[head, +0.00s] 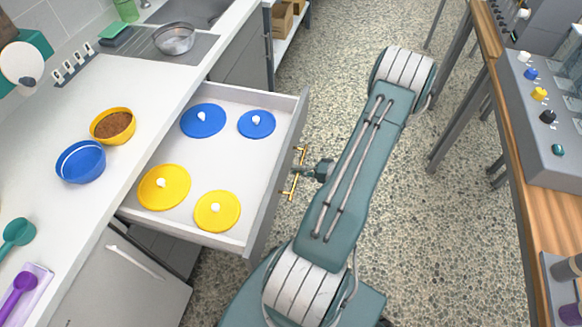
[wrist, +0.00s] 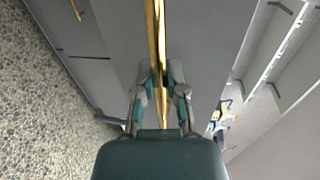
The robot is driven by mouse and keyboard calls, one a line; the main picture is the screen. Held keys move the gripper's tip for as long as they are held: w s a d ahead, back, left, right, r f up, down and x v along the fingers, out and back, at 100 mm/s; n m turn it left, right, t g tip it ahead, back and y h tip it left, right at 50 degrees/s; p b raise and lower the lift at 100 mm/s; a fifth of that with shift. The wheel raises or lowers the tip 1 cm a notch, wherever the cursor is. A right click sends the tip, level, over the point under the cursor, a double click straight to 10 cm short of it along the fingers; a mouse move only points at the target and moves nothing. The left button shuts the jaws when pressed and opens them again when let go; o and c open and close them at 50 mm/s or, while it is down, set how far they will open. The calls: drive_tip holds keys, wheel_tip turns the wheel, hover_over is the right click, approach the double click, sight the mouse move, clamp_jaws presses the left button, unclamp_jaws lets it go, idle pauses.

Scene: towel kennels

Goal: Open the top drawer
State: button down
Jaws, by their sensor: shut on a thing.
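The top drawer (head: 249,242) stands pulled out from under the white counter, its inside in open view. Two blue lids (head: 203,121) and two yellow lids (head: 163,188) lie flat in it, each with a white knob. A brass bar handle (head: 295,173) is on the drawer front. My gripper (head: 302,172) is at the middle of this handle. In the wrist view my gripper (wrist: 161,84) is shut on the brass handle (wrist: 154,35), with a finger on each side of it. My arm reaches it from the right.
A blue bowl (head: 80,163) and a yellow bowl of brown food (head: 113,125) stand on the counter near the drawer. A metal bowl (head: 174,38) is farther back. A wooden bench (head: 507,120) with a grey knobbed panel is at right. Speckled floor lies between.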

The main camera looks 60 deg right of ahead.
drive_tip(key=shift+s+d+f, duration=0.15)
drive_tip(key=shift+s, duration=0.35)
drive_tip(key=c, duration=0.7)
unclamp_jaws()
drive_tip(key=v, duration=1.2)
drive_tip(key=shift+d, duration=0.1)
